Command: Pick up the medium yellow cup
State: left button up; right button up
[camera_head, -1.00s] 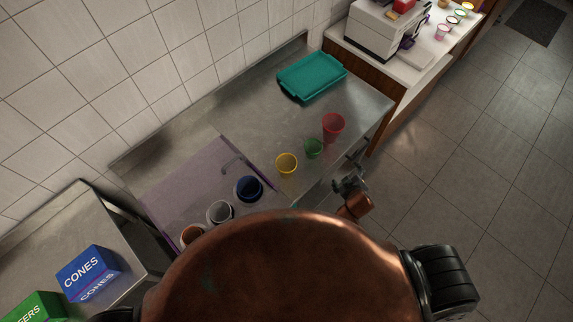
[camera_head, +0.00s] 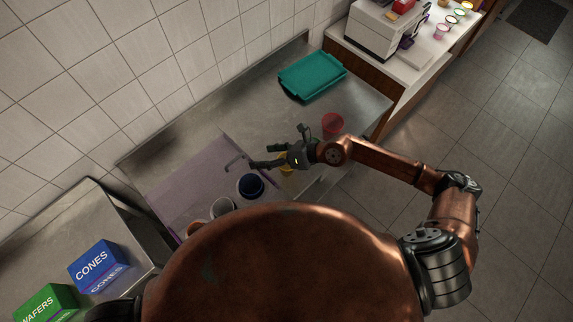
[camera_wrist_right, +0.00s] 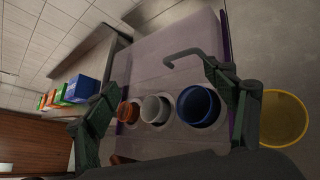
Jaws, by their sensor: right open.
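The yellow cup (camera_head: 286,168) stands on the metal counter, mostly covered by my right gripper in the head view. In the right wrist view the yellow cup (camera_wrist_right: 284,122) shows at the right edge, outside the right-hand finger. My right gripper (camera_head: 276,146) is over the counter with its fingers spread, pointing left. In the wrist view nothing is gripped between the fingers (camera_wrist_right: 160,85). My left gripper is not in view.
A blue cup (camera_head: 250,186) stands left of the yellow one, with a white cup (camera_head: 221,207) beyond it. A red cup (camera_head: 332,124) stands to the upper right. The green cup is hidden by the gripper. A teal tray (camera_head: 312,76) lies at the back.

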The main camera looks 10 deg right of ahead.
jog(key=d+f+n+h, duration=0.1)
jog(key=d+f+h, duration=0.1)
jog(key=d+f, duration=0.1)
jog(key=w+d+f+n+h, duration=0.1)
jog(key=d+f+h, duration=0.1)
jog(key=d+f, duration=0.1)
jog(key=d+f+n+g+h+p, duration=0.1)
jog(key=d+f+n+h, duration=0.1)
jog(key=d, duration=0.3)
jog(key=shift+w+f, duration=0.2)
jog(key=shift+f, duration=0.55)
jog(key=p+x, duration=0.1)
jog(key=x, duration=0.1)
jog(key=p+x, duration=0.1)
jog(key=x, duration=0.1)
jog(key=shift+w+a+f, duration=0.15)
jog(key=shift+w+f, duration=0.1)
jog(key=shift+w, duration=0.1)
jog(key=shift+w+a+f, duration=0.1)
jog(key=shift+a+f, duration=0.1)
jog(key=shift+f, duration=0.2)
jog(key=shift+c, duration=0.5)
jog(key=c, duration=0.9)
